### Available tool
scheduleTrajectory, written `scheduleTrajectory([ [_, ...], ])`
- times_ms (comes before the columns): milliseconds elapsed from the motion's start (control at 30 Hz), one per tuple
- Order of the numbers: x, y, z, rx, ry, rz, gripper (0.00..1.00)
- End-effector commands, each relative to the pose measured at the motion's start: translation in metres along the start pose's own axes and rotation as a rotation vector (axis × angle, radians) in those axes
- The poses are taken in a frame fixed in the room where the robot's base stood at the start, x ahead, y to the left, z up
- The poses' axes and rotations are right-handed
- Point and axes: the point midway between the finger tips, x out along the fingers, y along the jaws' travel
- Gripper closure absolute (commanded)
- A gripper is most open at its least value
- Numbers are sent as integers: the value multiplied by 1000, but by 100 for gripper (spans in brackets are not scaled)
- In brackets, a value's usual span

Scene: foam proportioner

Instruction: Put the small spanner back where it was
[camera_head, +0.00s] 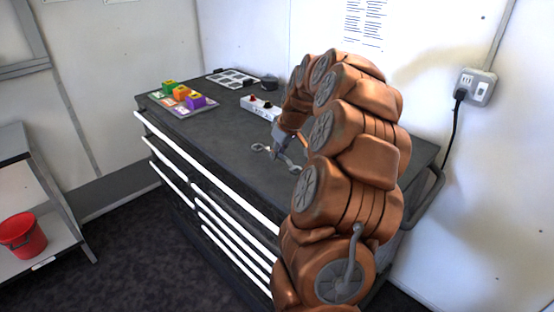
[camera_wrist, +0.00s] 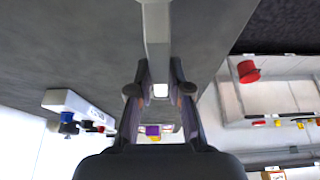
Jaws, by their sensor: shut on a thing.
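The small spanner (camera_wrist: 156,32) is a grey metal bar that runs from the top edge of the wrist view down between my fingers. My gripper (camera_wrist: 160,90) is shut on it. In the head view, my gripper (camera_head: 279,150) is low over the dark top of the tool cabinet (camera_head: 215,135), near its front edge. The spanner's grey metal shows there beside the fingers. I cannot tell whether the spanner touches the top. My arm hides the right part of the cabinet top.
A mat with coloured blocks (camera_head: 183,111) and a compartment tray (camera_head: 232,78) lie farther back. A wall socket (camera_head: 478,87) is at right. A red bucket (camera_head: 22,236) is on a shelf at left.

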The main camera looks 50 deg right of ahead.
Motion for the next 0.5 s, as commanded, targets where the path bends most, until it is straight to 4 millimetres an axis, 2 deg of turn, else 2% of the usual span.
scheduleTrajectory([
  [233,26,-1,12,1,-4,-3,100],
  [500,29,0,13,0,-1,-1,100],
])
